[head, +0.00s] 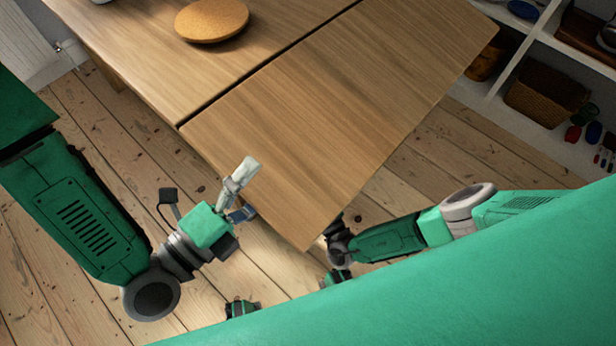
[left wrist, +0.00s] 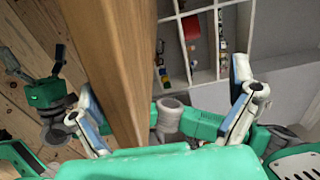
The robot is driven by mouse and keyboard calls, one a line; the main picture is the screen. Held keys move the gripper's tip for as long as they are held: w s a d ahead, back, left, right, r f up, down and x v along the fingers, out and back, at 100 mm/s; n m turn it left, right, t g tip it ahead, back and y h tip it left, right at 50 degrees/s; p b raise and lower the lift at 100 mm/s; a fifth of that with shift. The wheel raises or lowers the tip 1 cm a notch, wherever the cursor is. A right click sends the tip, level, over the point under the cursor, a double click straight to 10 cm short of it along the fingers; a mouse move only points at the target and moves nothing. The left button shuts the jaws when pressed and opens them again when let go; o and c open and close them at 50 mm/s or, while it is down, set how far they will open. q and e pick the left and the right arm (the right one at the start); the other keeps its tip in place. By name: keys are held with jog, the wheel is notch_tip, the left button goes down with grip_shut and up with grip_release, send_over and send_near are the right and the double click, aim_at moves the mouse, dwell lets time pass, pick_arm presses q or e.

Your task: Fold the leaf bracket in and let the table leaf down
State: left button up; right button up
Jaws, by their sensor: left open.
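The wooden table leaf (head: 330,110) is up, level with the tabletop (head: 130,50), with a dark seam between them. My left gripper (head: 246,188) is open at the leaf's near edge. In the left wrist view the leaf's edge (left wrist: 118,70) runs between its two spread fingers, nearer one of them; I cannot tell if they touch. My right arm reaches in under the leaf's near corner, and its gripper is mostly hidden in the head view. In the left wrist view the right gripper (left wrist: 36,62) shows below the leaf, fingers apart and empty. The leaf bracket is not visible.
A round cork mat (head: 212,20) lies on the tabletop. White shelves (head: 530,45) with a wicker basket (head: 545,95) and small items stand at the right. Bare floorboards (head: 90,120) are open to the left of the table.

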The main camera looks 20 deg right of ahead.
aim_at(250, 205)
dwell(0.4)
pick_arm(q)
jog(key=shift+f+m+b, duration=1.1)
jog(key=shift+f, duration=0.55)
jog(key=shift+w+f+m, duration=0.15)
jog(key=shift+f+m, duration=0.2)
jog(key=shift+m, duration=0.05)
jog(key=shift+w+a+f+m+b, duration=0.15)
jog(key=shift+f+m+b, duration=0.35)
jog(key=shift+f+b, duration=0.4)
jog(key=shift+w+a+f+m+b, duration=0.15)
jog(key=shift+f+m+b, duration=0.2)
jog(key=shift+f, duration=0.2)
jog(key=shift+w+f+m+b, duration=0.2)
jog(key=shift+f+m, duration=0.15)
jog(key=shift+f, duration=0.15)
